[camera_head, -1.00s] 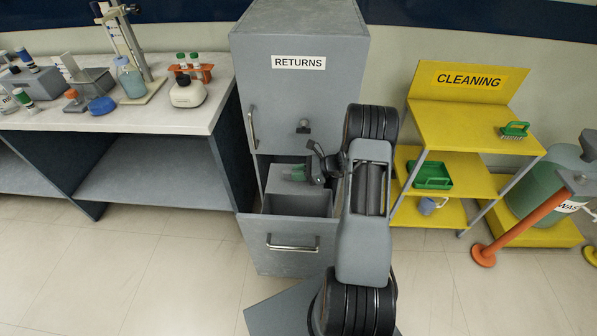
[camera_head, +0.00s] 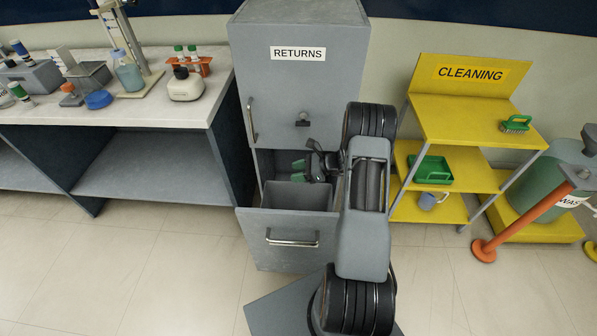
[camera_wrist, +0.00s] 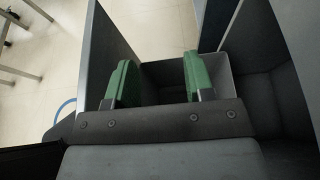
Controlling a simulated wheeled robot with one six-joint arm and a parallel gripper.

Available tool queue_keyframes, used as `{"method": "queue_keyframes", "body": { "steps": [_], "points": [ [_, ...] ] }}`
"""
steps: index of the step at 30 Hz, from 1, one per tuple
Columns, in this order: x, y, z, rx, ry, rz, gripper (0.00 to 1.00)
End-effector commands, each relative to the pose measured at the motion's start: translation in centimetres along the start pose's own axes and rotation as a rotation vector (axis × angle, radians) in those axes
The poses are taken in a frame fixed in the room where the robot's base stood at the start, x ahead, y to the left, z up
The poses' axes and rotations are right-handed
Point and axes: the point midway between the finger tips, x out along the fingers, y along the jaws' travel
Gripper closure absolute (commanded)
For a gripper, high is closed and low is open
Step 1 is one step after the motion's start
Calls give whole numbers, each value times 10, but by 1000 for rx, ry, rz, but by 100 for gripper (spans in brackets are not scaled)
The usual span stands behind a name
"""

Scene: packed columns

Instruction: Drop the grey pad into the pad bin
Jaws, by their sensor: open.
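My gripper (camera_head: 298,170) reaches in from the right over the open lower drawer of the grey RETURNS cabinet. Its green fingers stand apart with nothing between them, as the wrist view also shows (camera_wrist: 156,66). Below the fingers is an open-topped grey bin (camera_head: 300,197) inside the drawer; in the wrist view its inner wall (camera_wrist: 217,68) shows beyond the fingers. I take it for the pad bin, though no label on it is readable. I cannot make out the grey pad in either view; the bin's floor is largely hidden.
The drawer front (camera_head: 290,240) with its handle stands out from the cabinet (camera_head: 297,90). A lab bench (camera_head: 150,110) with bottles and racks is at left. A yellow cleaning shelf (camera_head: 465,110) stands at right, beside an orange post (camera_head: 525,225). The floor at left is clear.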

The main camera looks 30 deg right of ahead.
Motion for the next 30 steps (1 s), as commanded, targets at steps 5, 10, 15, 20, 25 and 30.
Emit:
{"method": "queue_keyframes", "body": {
  "steps": [5, 10, 15, 20, 25, 30],
  "points": [
    [-1, 0, 0, 0, 0, 0, 52],
    [-18, -1, 0, -1, -1, -4, 52],
    [-52, -1, -1, -1, 0, -6, 52],
    [-85, 0, -1, 0, 1, -5, 52],
    [-113, 0, -1, 0, 0, -3, 52],
    [-131, 0, 0, -1, -1, -2, 52]
  ]
}}
